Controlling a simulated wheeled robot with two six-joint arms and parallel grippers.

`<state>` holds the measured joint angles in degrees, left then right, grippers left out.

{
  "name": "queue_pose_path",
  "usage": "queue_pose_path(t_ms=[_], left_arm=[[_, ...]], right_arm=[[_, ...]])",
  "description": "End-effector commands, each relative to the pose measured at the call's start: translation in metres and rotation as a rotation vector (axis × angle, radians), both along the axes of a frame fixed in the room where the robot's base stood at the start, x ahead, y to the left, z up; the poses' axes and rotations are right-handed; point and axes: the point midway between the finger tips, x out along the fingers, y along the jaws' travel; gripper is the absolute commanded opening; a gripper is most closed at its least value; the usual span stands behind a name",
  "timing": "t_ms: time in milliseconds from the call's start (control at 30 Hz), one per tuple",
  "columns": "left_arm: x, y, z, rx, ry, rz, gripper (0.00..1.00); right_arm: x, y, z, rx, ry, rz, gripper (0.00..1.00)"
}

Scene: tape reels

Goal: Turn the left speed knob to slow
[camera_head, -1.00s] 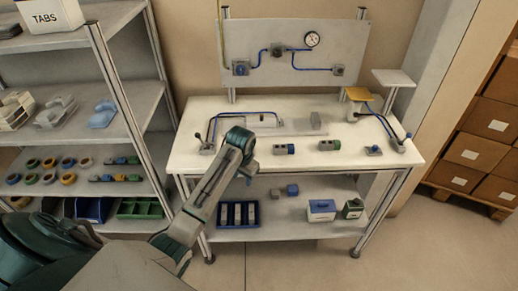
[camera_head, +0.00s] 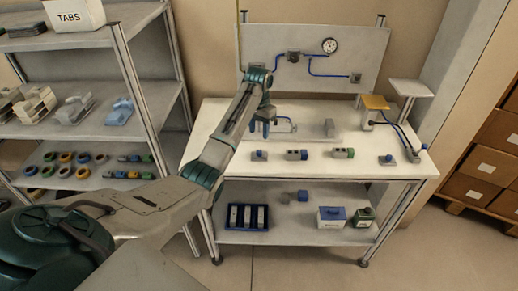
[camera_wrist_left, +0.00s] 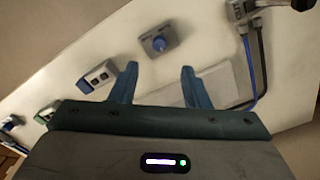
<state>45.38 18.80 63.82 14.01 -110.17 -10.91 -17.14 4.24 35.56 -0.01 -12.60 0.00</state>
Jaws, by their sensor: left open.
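The left speed knob (camera_head: 259,155) is a blue knob on a small grey base, on the white bench top at the front left. In the left wrist view the knob (camera_wrist_left: 158,42) sits just beyond the fingertips, roughly centred between them. My left gripper (camera_head: 260,128) points down behind the knob in the head view. Its two blue fingers (camera_wrist_left: 158,72) are open, with nothing between them and apart from the knob. A similar blue knob (camera_head: 387,159) is at the right of the bench. Speed markings are too small to read. My right gripper is not in view.
Two grey boxes with coloured ends, one (camera_head: 296,154) and another (camera_head: 343,152), stand between the knobs. A hose fixture (camera_wrist_left: 240,12) with blue and black lines is near the gripper. A yellow-topped stand (camera_head: 375,102) is at the right. A shelf (camera_head: 150,110) stands left.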

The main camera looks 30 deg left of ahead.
Motion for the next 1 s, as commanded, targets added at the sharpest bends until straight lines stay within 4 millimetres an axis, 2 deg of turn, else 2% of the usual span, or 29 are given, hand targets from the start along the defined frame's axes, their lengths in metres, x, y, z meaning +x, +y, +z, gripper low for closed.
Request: queue_pose_path(t_ms=[200,500,667,900,933,1000], left_arm=[[-0.002,-0.001,-0.039,-0.001,0.007,0.0,0.42],[-0.001,-0.001,-0.086,0.0,0.004,0.0,0.42],[-0.001,-0.001,-0.096,0.001,0.002,0.0,0.42],[-0.001,-0.001,-0.097,0.001,0.0,0.0,0.42],[-0.001,-0.001,-0.097,0.001,0.0,0.0,0.4],[-0.001,-0.001,-0.097,0.001,0.0,0.0,0.27]], right_arm=[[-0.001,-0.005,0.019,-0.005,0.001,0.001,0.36],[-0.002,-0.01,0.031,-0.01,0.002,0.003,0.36],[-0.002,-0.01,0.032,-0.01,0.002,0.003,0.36],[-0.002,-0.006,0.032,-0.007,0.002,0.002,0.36],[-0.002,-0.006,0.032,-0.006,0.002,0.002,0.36],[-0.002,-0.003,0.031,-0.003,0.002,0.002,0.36]])
